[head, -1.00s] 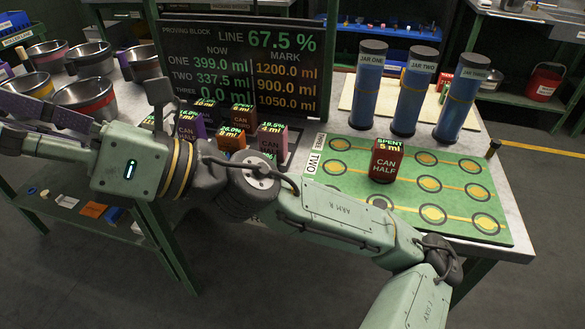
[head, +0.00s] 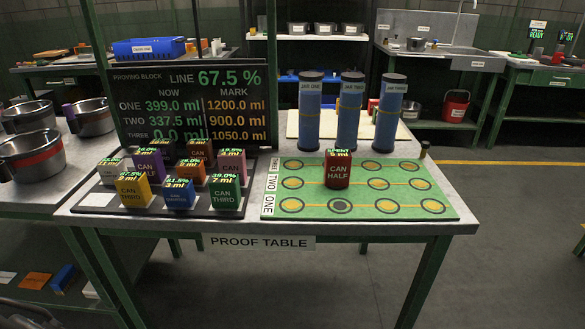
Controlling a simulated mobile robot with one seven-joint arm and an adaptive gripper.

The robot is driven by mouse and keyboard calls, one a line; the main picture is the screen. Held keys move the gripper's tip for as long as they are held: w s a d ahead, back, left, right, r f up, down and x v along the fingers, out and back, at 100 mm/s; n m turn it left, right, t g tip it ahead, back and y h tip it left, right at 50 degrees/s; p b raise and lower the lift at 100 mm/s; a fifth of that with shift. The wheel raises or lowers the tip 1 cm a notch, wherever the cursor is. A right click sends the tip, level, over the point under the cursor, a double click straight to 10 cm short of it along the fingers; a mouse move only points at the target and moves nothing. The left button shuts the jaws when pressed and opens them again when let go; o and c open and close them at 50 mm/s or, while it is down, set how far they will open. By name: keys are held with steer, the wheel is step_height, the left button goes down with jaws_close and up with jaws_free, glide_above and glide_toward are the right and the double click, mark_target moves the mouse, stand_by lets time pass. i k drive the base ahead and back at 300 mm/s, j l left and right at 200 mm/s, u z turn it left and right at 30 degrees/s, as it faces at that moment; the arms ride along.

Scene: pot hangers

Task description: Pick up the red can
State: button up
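My gripper is not in the head view; a dark shape in the bottom left corner is too cut off to identify.
A dark tray (head: 89,201) with several coloured cans, including a yellow can (head: 133,190) and a green can (head: 225,191), lies left of the mat. Three blue jars (head: 347,115) stand behind the mat. Metal pots (head: 32,155) stand at left. The dark readout board (head: 192,104) rises behind the tray.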

mark_target(338, 162)
steer(key=l+u, duration=0.55)
steer(key=u, duration=0.15)
steer(key=l+u, duration=0.35)
steer(key=k+l+u, duration=0.15)
steer(key=l, duration=0.2)
steer(key=l+u, duration=0.15)
steer(key=l, duration=0.25)
steer(key=k+l+u, duration=0.2)
steer(key=k+l, duration=0.15)
steer(key=l, duration=0.2)
steer(key=k+l, duration=0.1)
steer(key=l, duration=0.3)
steer(key=k+l, duration=0.15)
steer(key=l, duration=0.2)
steer(key=k+l+u, duration=0.1)
steer(key=l, duration=0.25)
steer(key=k+l, duration=0.15)
steer(key=l, duration=0.25)
steer(key=k+l, duration=0.15)
steer(key=l, duration=0.2)
